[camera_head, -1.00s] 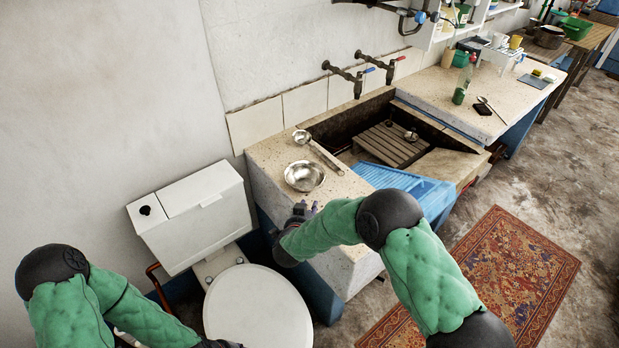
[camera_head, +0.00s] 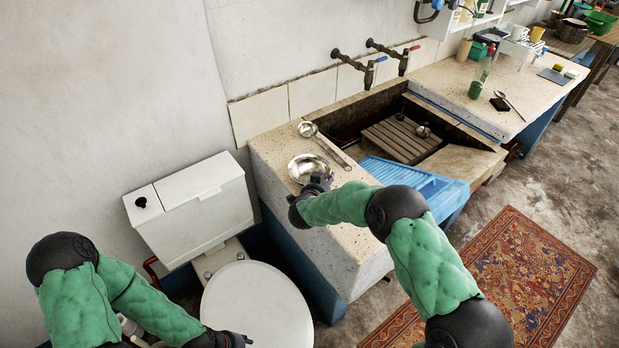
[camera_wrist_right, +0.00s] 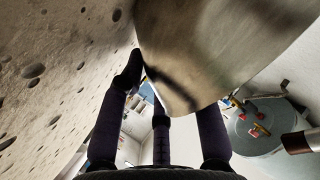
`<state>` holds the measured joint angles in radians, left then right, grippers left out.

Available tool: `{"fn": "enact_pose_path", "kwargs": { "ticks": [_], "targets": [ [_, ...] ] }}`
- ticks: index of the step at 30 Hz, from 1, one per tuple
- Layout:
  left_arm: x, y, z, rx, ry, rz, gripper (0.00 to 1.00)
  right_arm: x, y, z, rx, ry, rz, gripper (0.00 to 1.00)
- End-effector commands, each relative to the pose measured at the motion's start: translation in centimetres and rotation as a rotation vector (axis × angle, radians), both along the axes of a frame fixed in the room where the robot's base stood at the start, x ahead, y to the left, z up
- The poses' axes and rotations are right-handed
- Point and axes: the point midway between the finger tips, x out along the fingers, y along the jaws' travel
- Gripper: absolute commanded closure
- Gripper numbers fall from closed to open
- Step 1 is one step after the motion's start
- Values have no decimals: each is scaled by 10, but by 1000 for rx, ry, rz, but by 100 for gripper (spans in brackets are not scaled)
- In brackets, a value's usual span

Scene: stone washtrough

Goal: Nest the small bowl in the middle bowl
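A shiny metal bowl (camera_head: 307,167) sits on the left part of the stone counter, its hollow facing up. I see only one bowl there and cannot tell which size it is or whether another sits inside. My right gripper (camera_head: 324,182) is at the bowl's near right rim. In the right wrist view the bowl's metal wall (camera_wrist_right: 215,45) looms close and hides some fingertips. The right gripper's fingers (camera_wrist_right: 160,100) are spread, one left of the wall and others behind its lower edge. My left gripper (camera_head: 238,339) is low over the toilet, too small to read.
A metal ladle (camera_head: 309,130) lies behind the bowl, its handle running right. A blue drainer (camera_head: 415,182) is to the right, beside the trough with its wooden rack (camera_head: 398,140). The toilet cistern (camera_head: 190,205) stands left. The counter's front (camera_head: 345,240) is bare.

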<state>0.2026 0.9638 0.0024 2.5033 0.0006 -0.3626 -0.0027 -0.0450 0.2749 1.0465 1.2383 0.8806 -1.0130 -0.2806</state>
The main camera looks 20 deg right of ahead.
Motion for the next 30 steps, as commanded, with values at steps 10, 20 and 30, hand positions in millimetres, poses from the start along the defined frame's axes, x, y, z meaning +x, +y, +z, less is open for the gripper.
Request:
{"fn": "enact_pose_path", "kwargs": {
  "ticks": [10,20,30],
  "targets": [
    [0,0,-4,0,0,0,60,9,-6,-4,0,1,1,68],
    [0,0,-4,0,0,0,60,9,-6,-3,-1,-1,0,100],
    [0,0,-1,0,0,0,60,9,-6,2,-1,-1,0,100]
  ]
}}
